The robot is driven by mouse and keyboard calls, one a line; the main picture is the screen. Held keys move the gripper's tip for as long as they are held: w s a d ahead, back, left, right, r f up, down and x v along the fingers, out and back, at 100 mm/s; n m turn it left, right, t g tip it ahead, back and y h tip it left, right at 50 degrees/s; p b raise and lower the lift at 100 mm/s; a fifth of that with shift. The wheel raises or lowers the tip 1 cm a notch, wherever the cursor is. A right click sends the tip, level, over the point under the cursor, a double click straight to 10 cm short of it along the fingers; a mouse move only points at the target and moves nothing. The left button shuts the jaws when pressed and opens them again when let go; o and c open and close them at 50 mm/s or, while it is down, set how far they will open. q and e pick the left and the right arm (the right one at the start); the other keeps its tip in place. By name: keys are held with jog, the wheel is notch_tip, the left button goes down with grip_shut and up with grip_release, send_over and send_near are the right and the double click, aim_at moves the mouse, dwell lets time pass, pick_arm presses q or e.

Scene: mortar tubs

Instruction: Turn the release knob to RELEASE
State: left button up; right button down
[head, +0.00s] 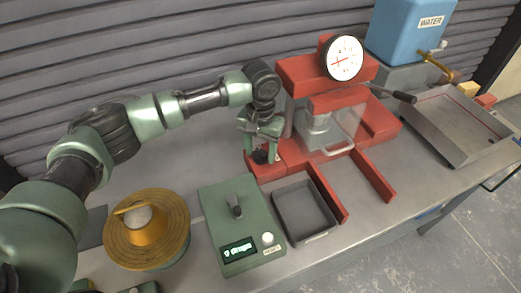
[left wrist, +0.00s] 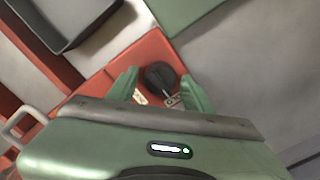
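The release knob (left wrist: 160,76) is round and black and sits on a red plate of the press (head: 334,102). In the head view the knob (head: 261,157) is at the press's near left corner, partly hidden by my left gripper (head: 262,152). In the left wrist view the two green fingers of this gripper (left wrist: 160,82) stand on either side of the knob, with gaps visible. The gripper is open; whether a finger touches the knob I cannot tell. Small pale labels (left wrist: 140,97) lie beside the knob, too small to read. My right gripper is not in view.
A dark tray (head: 305,212) and a green scale box (head: 240,228) with a display stand in front of the knob. A yellow round tub (head: 147,235) is at left. A dial gauge (head: 343,58) tops the press. A blue water tank (head: 408,30) and metal basin (head: 455,120) are right.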

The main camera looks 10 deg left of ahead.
pick_arm(q)
grip_shut()
jog(key=shift+r+m+p, duration=0.2)
jog(key=shift+m+p, duration=0.5)
jog(key=shift+p, duration=0.45)
jog(key=m+p, duration=0.2)
jog(key=shift+m+p, duration=0.3)
jog(key=m+p, duration=0.2)
jog(key=shift+m, duration=0.3)
jog(key=m+p, duration=0.1)
jog(key=m, duration=0.1)
jog(key=shift+m, duration=0.4)
jog(key=m+p, duration=0.1)
jog(key=m, duration=0.1)
jog(key=shift+m, duration=0.4)
jog(key=shift+f+m+p, duration=0.1)
jog(key=shift+m+p, duration=0.4)
jog(key=shift+m, duration=2.3)
